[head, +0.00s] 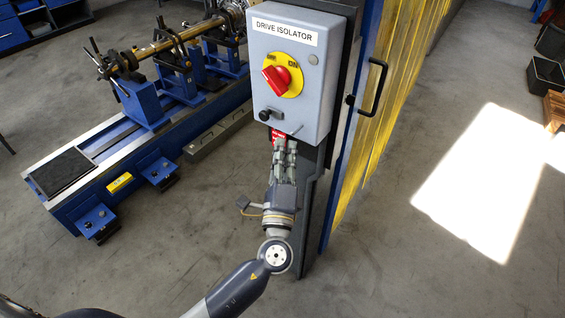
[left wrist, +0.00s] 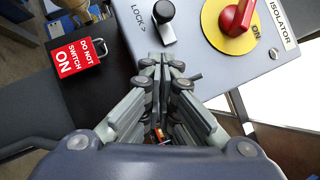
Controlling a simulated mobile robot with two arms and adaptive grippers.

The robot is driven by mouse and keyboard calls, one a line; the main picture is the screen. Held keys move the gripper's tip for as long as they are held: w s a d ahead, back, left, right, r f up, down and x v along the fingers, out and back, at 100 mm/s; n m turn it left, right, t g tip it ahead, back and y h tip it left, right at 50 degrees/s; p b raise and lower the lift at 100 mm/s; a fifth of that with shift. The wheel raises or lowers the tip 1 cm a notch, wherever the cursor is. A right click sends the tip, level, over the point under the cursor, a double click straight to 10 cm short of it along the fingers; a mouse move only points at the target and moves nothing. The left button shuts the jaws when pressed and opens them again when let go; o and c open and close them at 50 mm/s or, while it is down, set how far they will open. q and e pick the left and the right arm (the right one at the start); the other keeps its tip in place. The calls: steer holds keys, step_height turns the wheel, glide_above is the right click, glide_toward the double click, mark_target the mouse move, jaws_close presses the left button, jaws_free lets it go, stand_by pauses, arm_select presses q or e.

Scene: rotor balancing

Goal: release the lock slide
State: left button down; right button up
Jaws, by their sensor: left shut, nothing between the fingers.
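The lock slide is a black knob on a small metal plate at the lower left of the grey DRIVE ISOLATOR box; it shows in the head view (head: 265,115) and in the left wrist view (left wrist: 160,12), beside the printed word LOCK. Above it in the head view is the red rotary handle (head: 277,79) on a yellow OFF/ON plate. My left gripper (head: 286,140) is shut and empty, its tips at the box's lower edge; in the left wrist view the tips (left wrist: 162,64) are just short of the slide, apart from the knob. My right gripper is out of view.
A red DO NOT SWITCH ON padlock (left wrist: 78,57) is beside the box's lower edge; my gripper partly hides it in the head view. A door handle (head: 375,88) and yellow strip curtain (head: 405,60) are right of the box. A blue rotor stand (head: 150,110) is left.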

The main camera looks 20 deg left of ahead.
mark_target(276, 117)
arm_select(q)
steer(key=shift+w+a+r+p, duration=0.95)
steer(key=shift+w+a+p, duration=0.05)
steer(key=shift+w+a, duration=0.15)
steer(key=shift+a+r, duration=0.1)
steer(key=shift+a, duration=0.3)
steer(key=shift+w, duration=0.15)
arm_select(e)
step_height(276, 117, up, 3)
arm_select(q)
steer(key=shift+a, duration=0.15)
steer(key=a, duration=0.1)
steer(key=w+a+b, duration=0.1)
steer(key=a, duration=0.1)
steer(key=shift+w+a, duration=0.1)
steer(key=shift+w, duration=0.05)
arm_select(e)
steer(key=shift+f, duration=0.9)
arm_select(q)
steer(key=shift+b, duration=0.35)
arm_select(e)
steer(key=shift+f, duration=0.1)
